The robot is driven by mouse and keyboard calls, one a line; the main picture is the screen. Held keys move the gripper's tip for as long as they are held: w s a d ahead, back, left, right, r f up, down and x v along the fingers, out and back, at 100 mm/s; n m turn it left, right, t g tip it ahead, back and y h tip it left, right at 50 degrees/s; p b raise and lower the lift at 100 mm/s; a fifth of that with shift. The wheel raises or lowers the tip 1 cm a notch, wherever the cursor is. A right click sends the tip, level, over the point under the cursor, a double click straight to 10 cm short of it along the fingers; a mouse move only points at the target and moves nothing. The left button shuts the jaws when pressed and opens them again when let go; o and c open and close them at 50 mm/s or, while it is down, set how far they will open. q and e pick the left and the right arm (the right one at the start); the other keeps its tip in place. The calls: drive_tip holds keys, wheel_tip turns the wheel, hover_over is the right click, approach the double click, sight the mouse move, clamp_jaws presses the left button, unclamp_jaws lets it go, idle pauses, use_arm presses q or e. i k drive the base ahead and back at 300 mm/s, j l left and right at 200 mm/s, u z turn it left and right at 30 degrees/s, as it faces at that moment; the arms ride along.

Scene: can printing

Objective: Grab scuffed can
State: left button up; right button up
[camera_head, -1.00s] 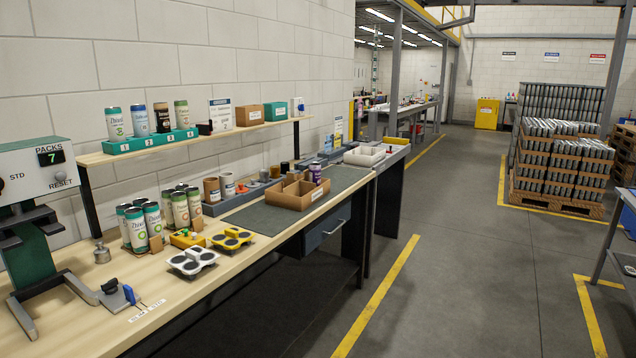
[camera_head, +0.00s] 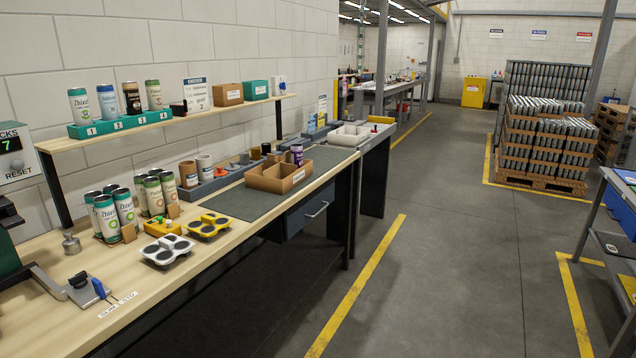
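I cannot tell which can is scuffed; no scuff marks show at this distance. Green-white cans (camera_head: 105,219) stand grouped on the workbench at the left. Lighter green cans (camera_head: 153,196) stand right behind them. Several single cans (camera_head: 79,105) stand in a green numbered rack (camera_head: 120,123) on the wall shelf. Many grey cans (camera_head: 541,148) are stacked on a wooden pallet at the far right. A dark purple can (camera_head: 297,155) stands behind the cardboard box on the bench. Neither of my grippers is in view.
The workbench (camera_head: 50,245) runs along the wall, with white (camera_head: 166,250) and yellow (camera_head: 209,226) can carriers, a cardboard box (camera_head: 278,176) and a grey mat (camera_head: 240,203). The floor aisle (camera_head: 440,270) between is clear.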

sight(296, 148)
drive_tip(key=i+l+z, duration=0.3)
drive_tip(key=i, duration=0.7)
drive_tip(key=i+z, duration=0.3)
drive_tip(key=i, duration=0.75)
